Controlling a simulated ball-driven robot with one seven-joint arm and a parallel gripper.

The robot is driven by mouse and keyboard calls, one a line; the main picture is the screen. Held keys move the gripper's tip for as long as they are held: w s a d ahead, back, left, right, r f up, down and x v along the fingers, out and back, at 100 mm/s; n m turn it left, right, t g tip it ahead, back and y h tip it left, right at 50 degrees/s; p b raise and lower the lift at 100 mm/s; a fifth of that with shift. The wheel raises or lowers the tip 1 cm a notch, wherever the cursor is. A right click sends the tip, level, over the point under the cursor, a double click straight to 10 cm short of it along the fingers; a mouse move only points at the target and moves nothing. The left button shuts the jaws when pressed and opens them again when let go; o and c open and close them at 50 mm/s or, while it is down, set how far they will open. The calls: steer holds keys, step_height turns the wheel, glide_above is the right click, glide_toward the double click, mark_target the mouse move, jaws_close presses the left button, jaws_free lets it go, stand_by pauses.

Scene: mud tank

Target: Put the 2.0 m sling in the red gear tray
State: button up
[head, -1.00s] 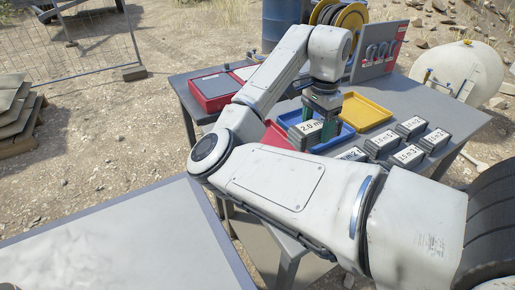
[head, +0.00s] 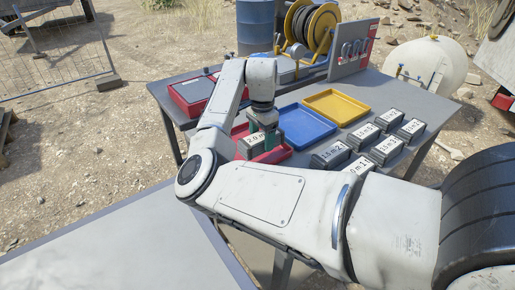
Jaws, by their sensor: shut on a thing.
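The 2.0 m sling (head: 253,147) is a dark grey block-shaped pack with a white label reading "2.0 m". My gripper (head: 264,139) is shut on it from above. The red gear tray (head: 278,156) lies on the grey table, left of the blue tray. The sling is over or inside the red tray, with the tray's red edges showing around it. I cannot tell whether it touches the tray floor. My arm hides part of the tray's left side.
An empty blue tray (head: 305,127) and an empty yellow tray (head: 335,106) lie to the right. Several similar labelled packs (head: 363,132) stand at the table's right front. A red case (head: 192,95) and a shackle board (head: 354,50) are behind.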

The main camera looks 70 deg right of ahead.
mark_target(258, 134)
steer(key=shift+w+f, duration=0.4)
steer(key=shift+f, duration=0.1)
steer(key=shift+w+f, duration=0.15)
steer(key=shift+f, duration=0.8)
steer(key=shift+w+f, duration=0.15)
steer(key=shift+f, duration=0.75)
steer(key=shift+f, duration=0.1)
steer(key=o, duration=1.3)
step_height(258, 134, up, 12)
steer(key=shift+r, duration=0.1)
